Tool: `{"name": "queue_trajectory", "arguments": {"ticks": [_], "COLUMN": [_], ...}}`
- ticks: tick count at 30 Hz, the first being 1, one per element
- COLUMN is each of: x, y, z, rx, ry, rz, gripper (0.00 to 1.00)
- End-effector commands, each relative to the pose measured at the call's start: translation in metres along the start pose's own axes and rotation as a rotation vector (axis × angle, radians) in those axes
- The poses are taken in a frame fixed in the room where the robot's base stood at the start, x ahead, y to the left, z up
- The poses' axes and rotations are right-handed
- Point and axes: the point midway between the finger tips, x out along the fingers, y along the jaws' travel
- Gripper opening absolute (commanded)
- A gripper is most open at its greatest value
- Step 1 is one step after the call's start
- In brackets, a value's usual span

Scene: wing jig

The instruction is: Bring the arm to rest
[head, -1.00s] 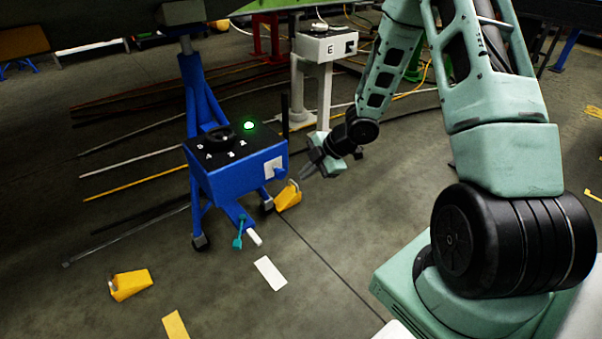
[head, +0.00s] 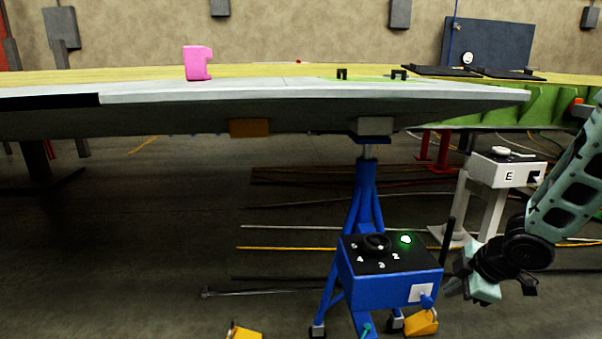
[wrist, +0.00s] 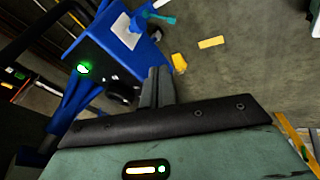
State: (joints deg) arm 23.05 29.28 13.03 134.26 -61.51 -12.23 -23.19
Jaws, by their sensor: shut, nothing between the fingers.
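My gripper (head: 453,287) is at the lower right of the head view, just right of the blue control box (head: 390,286). In the wrist view its two fingers (wrist: 157,86) lie together, shut and empty. The blue box stands on a blue stand, with a dark dial, numbered marks and a lit green lamp (head: 406,240) on its top. The box also shows at the upper left of the wrist view (wrist: 108,22). I cannot tell from these frames how wide the gap between gripper and box is.
A long grey wing (head: 250,117) spans the view above the box, with a pink block (head: 197,63) on it. A white box marked E (head: 509,172) stands at the right. Yellow chocks (head: 421,323) lie on the floor. Rods lie behind the stand. The floor at left is open.

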Motion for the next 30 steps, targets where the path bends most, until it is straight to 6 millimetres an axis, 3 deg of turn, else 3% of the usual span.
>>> {"name": "queue_trajectory", "arguments": {"ticks": [1,3,5,9,15,22,30], "x": [-0.012,-0.029,-0.045,-0.085,-0.131,-0.177,-0.227], "y": [-0.007,-0.023,-0.044,-0.106,-0.186,-0.262,-0.237], "z": [-0.032,-0.063,-0.088,-0.135,-0.166,-0.179,-0.197], "rx": [0.033,0.117,0.190,0.350,0.502,0.604,0.613], "ry": [-0.040,-0.100,-0.145,-0.229,-0.313,-0.390,-0.393], "rz": [0.001,-0.008,-0.022,-0.078,-0.177,-0.291,-0.290], "gripper": [0.00,0.00,0.00,0.00,0.00,0.00,0.00]}}
